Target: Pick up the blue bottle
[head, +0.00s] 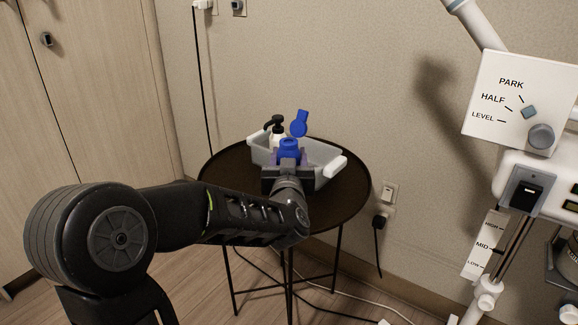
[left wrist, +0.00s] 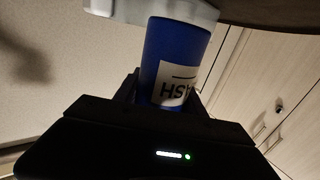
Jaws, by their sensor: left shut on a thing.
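The blue bottle (left wrist: 172,52) fills the middle of the left wrist view, with a white label whose letters look upside down. My left gripper (left wrist: 165,95) is shut on it, one finger on each side. In the head view the blue top of the bottle (head: 289,146) shows just beyond my left gripper (head: 288,164), at the grey tray (head: 325,155) on the round table. The gripper and wrist hide the bottle's lower part there. I cannot tell whether it touches the tray floor. My right gripper is not in view.
A white bottle with a black pump (head: 277,128) stands in the tray, close behind the blue bottle. Another blue piece (head: 299,124) shows just behind. The dark round table (head: 345,202) is bare at front right. A white panel machine (head: 520,100) stands at right.

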